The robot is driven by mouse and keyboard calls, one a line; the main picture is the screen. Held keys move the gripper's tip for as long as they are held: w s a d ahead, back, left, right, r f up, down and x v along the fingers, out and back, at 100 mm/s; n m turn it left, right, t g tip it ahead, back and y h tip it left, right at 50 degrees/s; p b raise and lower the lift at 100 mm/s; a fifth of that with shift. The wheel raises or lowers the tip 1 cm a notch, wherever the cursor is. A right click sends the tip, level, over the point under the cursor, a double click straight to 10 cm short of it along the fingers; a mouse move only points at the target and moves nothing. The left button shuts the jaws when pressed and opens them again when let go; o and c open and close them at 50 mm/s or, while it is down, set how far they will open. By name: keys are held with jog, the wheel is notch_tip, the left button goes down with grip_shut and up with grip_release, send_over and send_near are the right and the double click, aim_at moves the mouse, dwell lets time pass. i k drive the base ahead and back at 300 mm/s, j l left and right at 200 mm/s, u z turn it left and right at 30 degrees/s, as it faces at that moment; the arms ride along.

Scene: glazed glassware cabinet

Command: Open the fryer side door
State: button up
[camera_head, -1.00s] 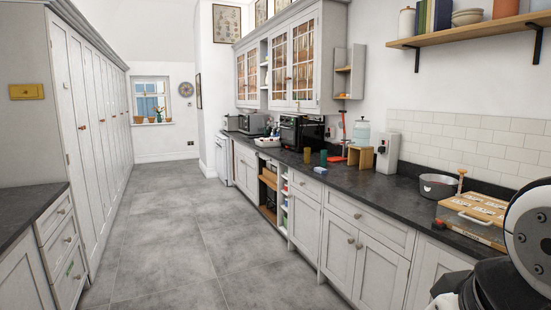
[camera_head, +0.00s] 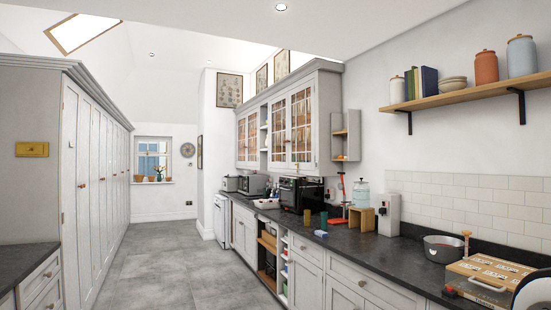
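A black box-shaped appliance (camera_head: 291,193) stands on the dark countertop along the right wall, some way ahead; it may be the fryer. Its front looks closed, but it is too small to make out a side door or handle. My gripper is not in view. Only a rounded white part of my own arm shows at the bottom right corner.
The grey floor aisle (camera_head: 165,262) is clear between the tall cupboards (camera_head: 85,165) and the right counter (camera_head: 375,250). A pot (camera_head: 443,249), a wooden-topped box (camera_head: 487,284), a white dispenser (camera_head: 389,216) and cups (camera_head: 307,217) stand on the counter. A wooden shelf (camera_head: 470,95) juts out above.

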aim_at(311, 84)
jog(key=i+j+u, duration=0.3)
jog(key=i, duration=0.4)
jog(key=i+u, duration=0.35)
jog(key=i, duration=2.25)
jog(key=i+z, duration=0.15)
jog(key=i, duration=0.5)
jog(key=i+z, duration=0.2)
jog(key=i, duration=0.4)
jog(key=i+j+z, duration=0.15)
jog(key=i, duration=0.45)
jog(key=i+j+z, duration=0.2)
jog(key=i, duration=1.7)
jog(key=i+j+z, duration=0.1)
jog(key=i+z, duration=0.3)
jog(key=i+j+z, duration=0.4)
jog(key=i, duration=0.2)
jog(key=i+l, duration=0.05)
jog(key=l, duration=0.05)
